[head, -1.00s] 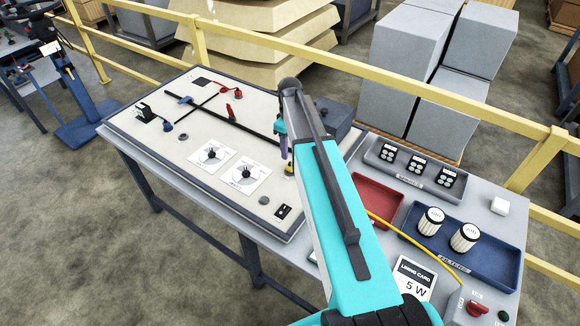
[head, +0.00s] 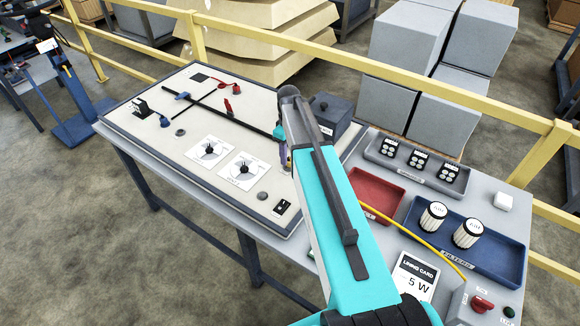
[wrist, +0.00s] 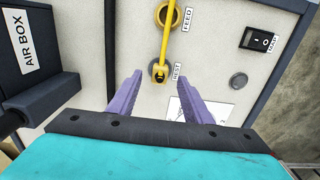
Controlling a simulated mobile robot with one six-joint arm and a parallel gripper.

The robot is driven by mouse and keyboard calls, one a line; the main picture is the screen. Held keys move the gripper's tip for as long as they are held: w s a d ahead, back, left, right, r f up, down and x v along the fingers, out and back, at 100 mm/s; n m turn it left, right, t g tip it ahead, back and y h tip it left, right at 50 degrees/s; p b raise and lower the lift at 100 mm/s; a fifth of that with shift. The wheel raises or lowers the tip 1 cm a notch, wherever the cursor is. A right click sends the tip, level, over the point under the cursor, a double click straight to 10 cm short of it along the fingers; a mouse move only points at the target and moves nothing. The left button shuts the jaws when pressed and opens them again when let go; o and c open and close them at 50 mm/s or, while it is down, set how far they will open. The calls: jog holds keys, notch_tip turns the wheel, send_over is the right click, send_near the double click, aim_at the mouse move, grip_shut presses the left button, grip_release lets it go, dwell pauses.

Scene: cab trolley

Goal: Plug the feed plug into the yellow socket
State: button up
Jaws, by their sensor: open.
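In the wrist view the yellow feed plug (wrist: 159,74) sits at the spot marked REST on the pale panel, its yellow cable running up the picture. The yellow ring socket (wrist: 166,15), marked FEED, is at the top, with the cable crossing it. My gripper (wrist: 162,75) is open, its two purple fingers on either side of the plug in the picture, with gaps on both sides. I cannot tell how far the fingertips are from the panel. In the head view my arm hides the plug and socket, and only part of a purple finger shows.
The dark air box (head: 333,115) stands beside my gripper; it also shows in the wrist view (wrist: 38,50). A rocker switch (wrist: 260,40) is at the upper right there. The yellow cable (head: 425,245) crosses the trolley near the red tray (head: 375,190) and blue filter tray (head: 490,255).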

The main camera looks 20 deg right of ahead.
aim_at(289, 160)
jog(key=shift+f+b, duration=0.6)
jog(key=shift+f, duration=1)
grip_shut()
jog(key=shift+r, duration=0.25)
jog(key=shift+r+p, duration=0.45)
jog(key=shift+r, duration=0.05)
jog(key=shift+r+p, duration=1.2)
jog(key=shift+r, duration=1.05)
